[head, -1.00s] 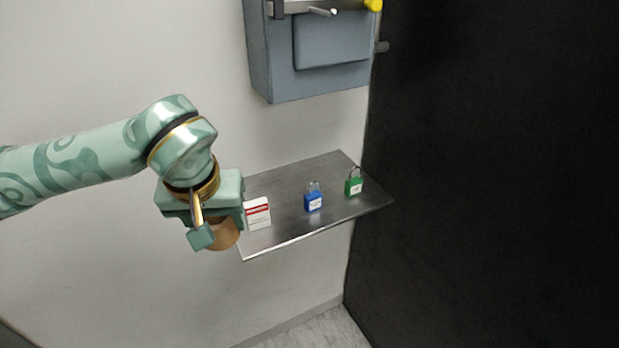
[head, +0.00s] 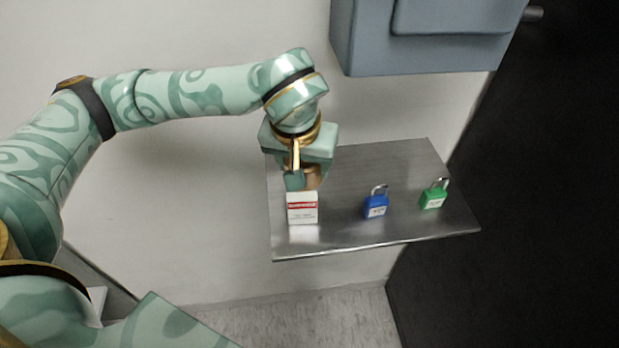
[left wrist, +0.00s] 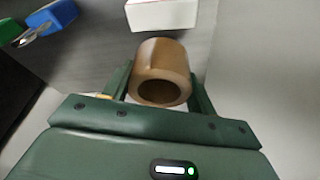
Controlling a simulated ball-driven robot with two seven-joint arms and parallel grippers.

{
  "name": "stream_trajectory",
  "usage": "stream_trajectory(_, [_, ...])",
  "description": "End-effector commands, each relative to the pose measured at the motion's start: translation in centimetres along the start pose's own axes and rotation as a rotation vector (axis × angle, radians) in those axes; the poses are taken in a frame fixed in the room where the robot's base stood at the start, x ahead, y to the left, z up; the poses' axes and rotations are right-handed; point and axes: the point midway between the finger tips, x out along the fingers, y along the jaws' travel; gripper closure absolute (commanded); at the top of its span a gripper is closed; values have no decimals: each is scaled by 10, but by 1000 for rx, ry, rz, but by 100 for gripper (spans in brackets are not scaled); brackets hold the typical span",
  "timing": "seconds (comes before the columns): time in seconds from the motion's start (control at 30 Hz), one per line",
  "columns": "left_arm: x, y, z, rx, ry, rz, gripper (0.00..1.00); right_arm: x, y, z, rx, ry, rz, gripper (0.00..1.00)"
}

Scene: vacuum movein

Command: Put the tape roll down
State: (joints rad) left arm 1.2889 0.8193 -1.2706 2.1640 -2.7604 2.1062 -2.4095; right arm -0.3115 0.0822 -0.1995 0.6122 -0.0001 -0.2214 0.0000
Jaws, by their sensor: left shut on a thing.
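The tape roll (left wrist: 160,72) is brown, and in the left wrist view it sits between the two fingers of my left gripper (left wrist: 158,90), which is shut on it. In the head view the tape roll (head: 316,176) shows partly behind my left gripper (head: 305,178), over the left part of the metal shelf (head: 345,232), behind the white box. I cannot tell whether the roll touches the shelf. My right gripper is not in view.
A white box with a red band (head: 302,207) stands close in front of the left gripper. A blue padlock (head: 376,206) and a green padlock (head: 433,198) stand to the right. A grey-blue cabinet (head: 425,40) hangs above. The shelf's middle is clear.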

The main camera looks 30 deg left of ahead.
Motion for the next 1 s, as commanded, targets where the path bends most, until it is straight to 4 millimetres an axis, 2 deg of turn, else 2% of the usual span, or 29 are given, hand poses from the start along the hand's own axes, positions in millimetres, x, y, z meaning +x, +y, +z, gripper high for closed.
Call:
stream_trajectory(0.1, [20,0,7,0,-5,0,68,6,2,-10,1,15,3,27])
stream_trajectory(0.23, [38,0,12,1,-4,0,68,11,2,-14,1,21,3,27])
stream_trajectory(0.63, [42,0,12,1,0,0,68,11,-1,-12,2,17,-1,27])
stream_trajectory(0.67, [43,0,13,1,0,0,40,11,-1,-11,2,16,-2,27])
stream_trajectory(0.73, [42,0,12,1,0,0,21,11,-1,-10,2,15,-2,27])
stream_trajectory(1.0, [42,0,12,0,0,0,21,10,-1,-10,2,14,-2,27])
